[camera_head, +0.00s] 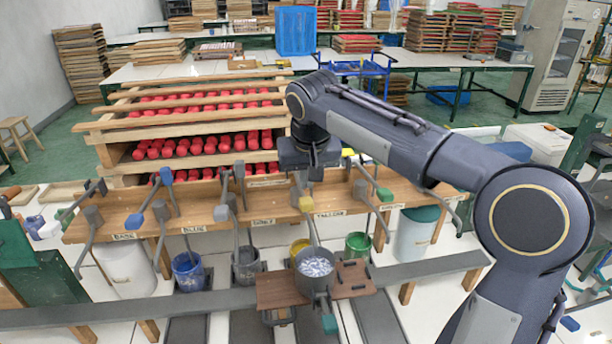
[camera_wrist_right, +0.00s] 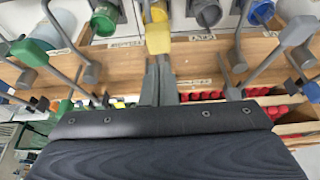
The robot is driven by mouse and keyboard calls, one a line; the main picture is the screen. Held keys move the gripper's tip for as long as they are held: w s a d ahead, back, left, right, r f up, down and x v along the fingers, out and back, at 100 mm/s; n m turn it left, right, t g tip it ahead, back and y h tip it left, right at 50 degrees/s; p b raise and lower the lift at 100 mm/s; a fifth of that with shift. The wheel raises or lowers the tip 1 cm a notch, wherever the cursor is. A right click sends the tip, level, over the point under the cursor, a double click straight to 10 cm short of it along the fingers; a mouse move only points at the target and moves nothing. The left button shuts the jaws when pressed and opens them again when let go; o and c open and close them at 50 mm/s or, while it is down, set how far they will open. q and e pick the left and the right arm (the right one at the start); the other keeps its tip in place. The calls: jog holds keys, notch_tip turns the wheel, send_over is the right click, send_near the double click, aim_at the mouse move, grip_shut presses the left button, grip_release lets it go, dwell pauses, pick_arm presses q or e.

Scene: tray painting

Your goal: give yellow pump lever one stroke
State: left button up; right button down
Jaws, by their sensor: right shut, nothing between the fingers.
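The yellow pump lever has a yellow knob (camera_head: 305,204) by the YELLOW label on the wooden pump bench (camera_head: 262,205). The same yellow knob (camera_wrist_right: 158,38) is in the upper middle of the right wrist view. My right gripper (camera_wrist_right: 160,62) is shut and empty, with its fingertips right by that knob; I cannot tell whether they touch it. In the head view my right gripper (camera_head: 304,183) points down from above the bench, close to the knob. The yellow bucket (camera_head: 299,245) stands below, partly hidden by a pot. My left gripper is not in view.
Other levers with blue (camera_head: 166,175), grey (camera_head: 239,169) and green (camera_head: 385,194) knobs stand close on both sides. A grey pot (camera_head: 316,267) sits in front of the bench between brown boards. A rack of red pieces (camera_head: 200,147) stands behind.

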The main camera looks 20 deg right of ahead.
jog(key=shift+f+b, duration=4)
jog(key=shift+f, duration=1.35)
notch_tip(320, 180, up, 11)
jog(key=p, duration=1)
jog(key=shift+f, duration=0.1)
jog(key=s+a+f+y, duration=0.1)
jog(key=s+f, duration=0.3)
jog(key=s, duration=0.5)
jog(key=s+a+f+t+y+b, duration=0.1)
jog(key=s+f, duration=0.3)
jog(key=s, duration=0.5)
jog(key=s+a+f+n+y, duration=0.1)
jog(key=s+f, duration=0.3)
jog(key=s, duration=0.6)
jog(key=shift+a+f+t+y+b, duration=0.35)
jog(key=shift+a+y, duration=0.25)
jog(key=shift+y, duration=0.3)
